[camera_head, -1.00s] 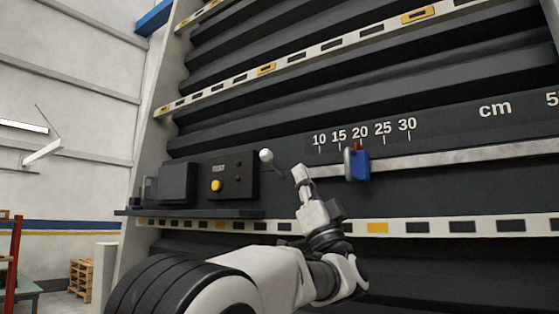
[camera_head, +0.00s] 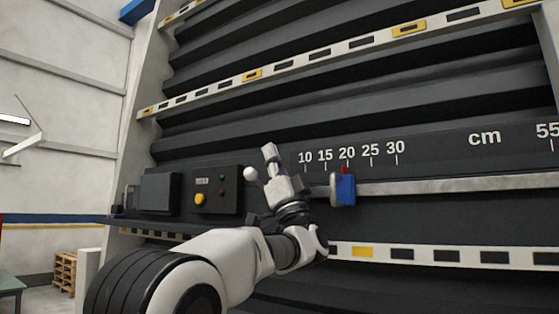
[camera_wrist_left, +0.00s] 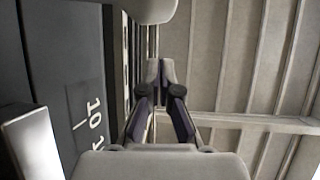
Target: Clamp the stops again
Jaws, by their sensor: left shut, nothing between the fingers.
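A blue stop (camera_head: 344,190) with a red pointer on top sits on the light metal rail (camera_head: 450,184), the pointer just under the 20 mark. A pale ball knob (camera_head: 250,173) stands out right of the control box. My left gripper (camera_head: 268,148) points up, just right of the knob and left of the 10 mark, with its fingers together and empty. Its wrist hides the knob's stem and the rail's left end. In the left wrist view the shut fingers (camera_wrist_left: 160,72) are in the middle, with a pale rounded thing, perhaps the knob, above them. My right gripper is out of view.
A control box (camera_head: 216,190) with a yellow button and a dark box (camera_head: 160,192) stand on a shelf at the left. A striped white bar (camera_head: 440,256) runs below the rail. The dark panel above the scale is clear.

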